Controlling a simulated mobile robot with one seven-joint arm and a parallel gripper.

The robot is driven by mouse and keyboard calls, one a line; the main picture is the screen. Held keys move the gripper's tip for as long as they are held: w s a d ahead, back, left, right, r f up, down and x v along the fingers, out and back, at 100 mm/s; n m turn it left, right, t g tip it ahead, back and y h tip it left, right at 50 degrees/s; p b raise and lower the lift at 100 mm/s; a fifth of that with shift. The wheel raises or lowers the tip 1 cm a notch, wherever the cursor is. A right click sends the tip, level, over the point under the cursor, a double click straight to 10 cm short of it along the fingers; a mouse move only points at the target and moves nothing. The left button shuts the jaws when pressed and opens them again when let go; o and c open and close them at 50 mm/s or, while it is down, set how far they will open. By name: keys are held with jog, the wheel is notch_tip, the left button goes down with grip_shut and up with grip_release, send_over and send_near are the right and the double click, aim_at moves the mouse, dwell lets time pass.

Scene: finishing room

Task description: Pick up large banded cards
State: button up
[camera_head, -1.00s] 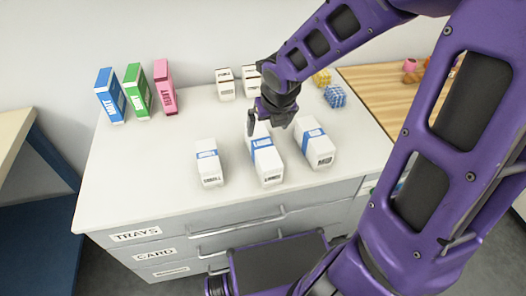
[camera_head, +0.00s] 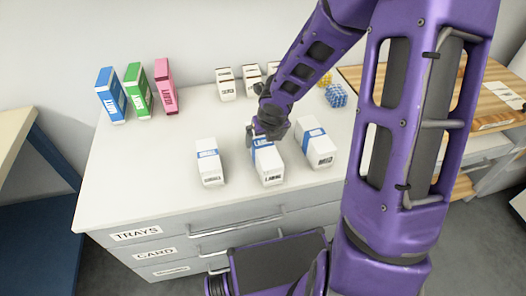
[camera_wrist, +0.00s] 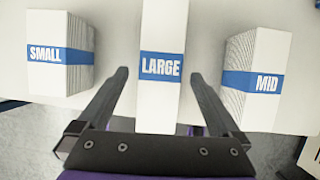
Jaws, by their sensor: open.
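The large banded cards (camera_head: 267,163) are a white stack with a blue band, the middle of three on the white cabinet top. In the wrist view the band of this stack (camera_wrist: 161,66) reads LARGE. My gripper (camera_head: 266,134) is over the far end of this stack. In the wrist view its two open fingers (camera_wrist: 158,75) stand on either side of the LARGE stack, with gaps on both sides. The SMALL stack (camera_wrist: 60,52) is to the left and the MID stack (camera_wrist: 256,78) to the right in that view.
Two similar banded stacks flank the large one, one at left (camera_head: 209,162) and one at right (camera_head: 315,143). Blue (camera_head: 111,94), green (camera_head: 138,90) and pink (camera_head: 166,86) boxes stand at the back left. Small white boxes (camera_head: 226,83) and a blue block (camera_head: 336,95) are behind. The front left top is clear.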

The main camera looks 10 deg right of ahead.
jog(key=b+x, duration=0.3)
jog(key=x, duration=0.4)
jog(key=shift+w+f+b, duration=0.2)
jog(key=shift+w+b, duration=0.05)
jog(key=shift+b, duration=0.05)
jog(key=shift+r, duration=0.1)
jog(key=shift+c, duration=0.2)
grip_shut()
